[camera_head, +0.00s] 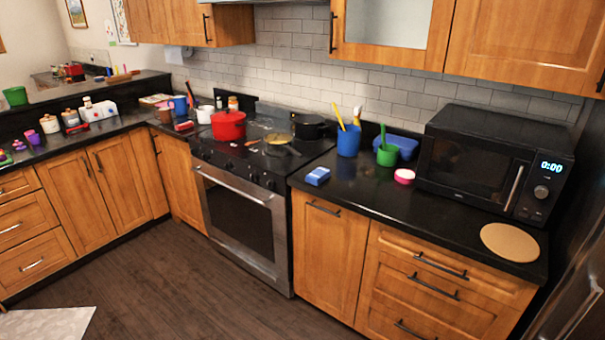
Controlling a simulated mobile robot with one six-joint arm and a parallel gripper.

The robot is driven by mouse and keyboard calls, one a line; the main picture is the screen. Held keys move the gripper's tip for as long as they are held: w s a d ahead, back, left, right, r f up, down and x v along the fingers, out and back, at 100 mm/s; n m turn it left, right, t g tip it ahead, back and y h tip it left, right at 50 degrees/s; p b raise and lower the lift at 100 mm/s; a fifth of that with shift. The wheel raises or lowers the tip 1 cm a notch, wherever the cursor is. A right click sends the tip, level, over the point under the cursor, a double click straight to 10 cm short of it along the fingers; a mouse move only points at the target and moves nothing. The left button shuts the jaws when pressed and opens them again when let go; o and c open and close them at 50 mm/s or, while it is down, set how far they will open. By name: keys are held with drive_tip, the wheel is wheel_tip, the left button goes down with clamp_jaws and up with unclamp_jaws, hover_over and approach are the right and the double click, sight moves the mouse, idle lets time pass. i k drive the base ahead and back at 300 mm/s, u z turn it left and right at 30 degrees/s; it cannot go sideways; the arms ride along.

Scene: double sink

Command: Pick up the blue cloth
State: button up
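A small blue item (317,176) with a white part lies near the front edge of the black counter, just right of the stove. It is the nearest match to a blue cloth, but it looks block-like, and I cannot tell whether it is cloth. My gripper is not in view.
Behind it on the counter (440,222) stand a blue cup with utensils (348,140), a green cup (388,155) and a blue container (402,146). A microwave (490,165) is at right. The stove (262,150) holds a red pot (229,125). The wooden floor (170,285) is mostly clear.

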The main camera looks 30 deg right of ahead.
sight(316, 176)
drive_tip(key=u, duration=0.35)
drive_tip(key=i, duration=1.2)
drive_tip(key=z, duration=0.05)
